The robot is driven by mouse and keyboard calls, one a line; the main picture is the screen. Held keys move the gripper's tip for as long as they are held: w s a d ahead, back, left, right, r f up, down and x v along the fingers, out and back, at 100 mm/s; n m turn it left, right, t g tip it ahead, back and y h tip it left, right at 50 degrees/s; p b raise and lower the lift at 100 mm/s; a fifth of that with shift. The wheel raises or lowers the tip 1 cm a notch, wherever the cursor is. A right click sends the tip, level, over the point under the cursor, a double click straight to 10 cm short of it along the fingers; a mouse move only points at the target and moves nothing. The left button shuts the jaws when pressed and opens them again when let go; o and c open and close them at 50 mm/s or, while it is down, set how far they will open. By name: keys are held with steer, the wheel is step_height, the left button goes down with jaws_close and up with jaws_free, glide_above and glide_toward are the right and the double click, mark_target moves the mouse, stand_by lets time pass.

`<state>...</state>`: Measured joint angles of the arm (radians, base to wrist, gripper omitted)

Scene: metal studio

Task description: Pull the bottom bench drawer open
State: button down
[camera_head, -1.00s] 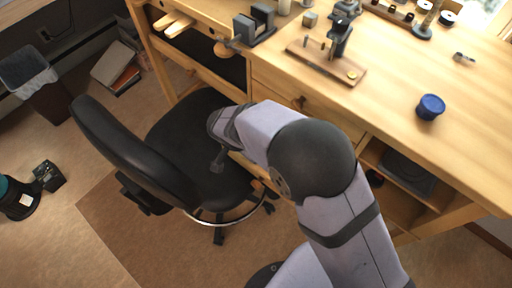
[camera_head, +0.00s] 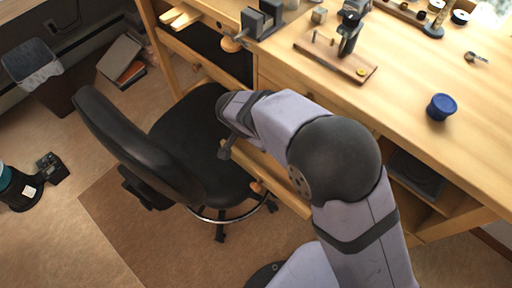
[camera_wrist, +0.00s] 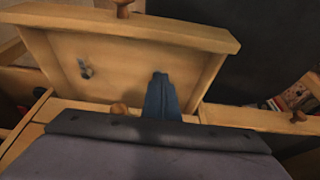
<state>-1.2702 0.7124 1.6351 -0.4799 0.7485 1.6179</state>
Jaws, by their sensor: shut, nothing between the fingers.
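A wooden bench drawer (camera_wrist: 125,72) is pulled out in the wrist view, seen from above. Its front panel (camera_wrist: 180,33) runs across the top, with a round knob (camera_wrist: 122,8) on its outer side. A small metal item (camera_wrist: 85,68) lies inside. My gripper (camera_wrist: 160,78) is shut and empty, with its dark fingers over the inside of the drawer, behind the front panel. I cannot tell whether they touch it. In the head view, the drawer front (camera_head: 286,191) and its knob (camera_head: 258,187) show beside my arm, which hides the rest and the gripper.
A black chair (camera_head: 150,150) stands close to the drawer on the left. The bench top (camera_head: 410,75) holds a vise (camera_head: 262,20), a wooden stand (camera_head: 335,62) and a blue tub (camera_head: 441,106). Another knob (camera_wrist: 118,110) shows at the bench side. Open carpet (camera_head: 110,235) lies front left.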

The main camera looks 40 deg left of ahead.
steer(key=v, duration=0.7)
steer(key=shift+s+r, duration=0.15)
steer(key=shift+r, duration=0.15)
steer(key=c, duration=1.8)
jaws_free()
steer(key=shift+d+r, duration=0.2)
steer(key=shift+r, duration=0.1)
steer(key=o, duration=0.4)
steer(key=shift+w+d+r+m+p, duration=0.35)
steer(key=shift+w+r, duration=0.25)
steer(key=shift+w, duration=0.3)
steer(key=shift+c, duration=0.2)
steer(key=g, duration=0.4)
glide_above(255, 186)
steer(key=f, duration=0.6)
steer(key=shift+d+f, duration=0.2)
steer(key=shift+d, duration=0.1)
steer(key=shift+a, duration=0.35)
steer(key=shift+w+f, duration=0.1)
steer(key=shift+f, duration=3.55)
jaws_close()
